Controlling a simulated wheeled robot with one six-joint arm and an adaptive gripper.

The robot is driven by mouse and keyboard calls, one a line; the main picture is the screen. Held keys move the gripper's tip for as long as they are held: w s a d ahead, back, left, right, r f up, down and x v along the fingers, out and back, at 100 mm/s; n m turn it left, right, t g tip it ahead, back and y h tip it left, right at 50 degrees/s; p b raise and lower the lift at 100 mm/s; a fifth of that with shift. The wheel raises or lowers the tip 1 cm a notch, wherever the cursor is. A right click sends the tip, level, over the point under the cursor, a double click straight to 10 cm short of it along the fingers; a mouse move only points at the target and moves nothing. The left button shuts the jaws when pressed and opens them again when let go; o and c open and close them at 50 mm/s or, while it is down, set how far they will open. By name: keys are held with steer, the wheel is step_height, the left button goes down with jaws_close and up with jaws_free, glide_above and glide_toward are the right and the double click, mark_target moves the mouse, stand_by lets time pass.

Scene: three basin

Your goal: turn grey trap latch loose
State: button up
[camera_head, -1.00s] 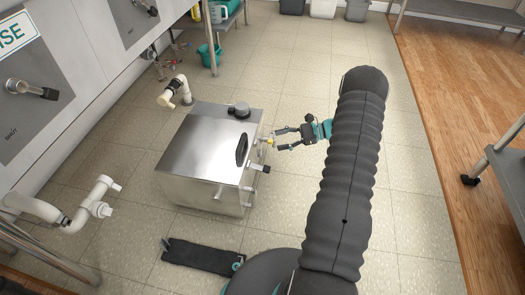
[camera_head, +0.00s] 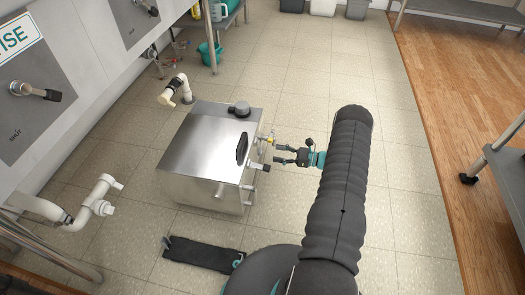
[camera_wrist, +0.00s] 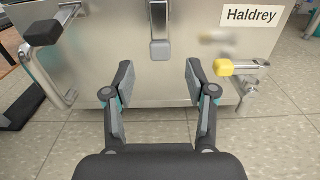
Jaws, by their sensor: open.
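The steel trap box (camera_head: 205,150) stands on the tiled floor; its side faces my gripper. In the wrist view, the grey latch (camera_wrist: 160,49) hangs straight down at the middle of that side (camera_wrist: 120,75), a grey tab below a darker upright part. A black-ended latch (camera_wrist: 43,32) sticks out at left and a yellow-ended latch (camera_wrist: 225,67) at right. My gripper (camera_wrist: 158,72) is open and empty, fingers on either side of the grey latch's line, apart from it. In the head view, my gripper (camera_head: 277,154) is just right of the box; the grey latch cannot be made out there.
A label reading "Haldrey" (camera_wrist: 249,15) is at upper right of the side. White pipes (camera_head: 95,205) stand left of the box. A black mat-like piece (camera_head: 203,254) lies on the floor in front.

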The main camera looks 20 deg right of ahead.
mark_target(259, 148)
steer(key=x, duration=0.7)
steer(key=shift+a, duration=0.1)
jaws_close()
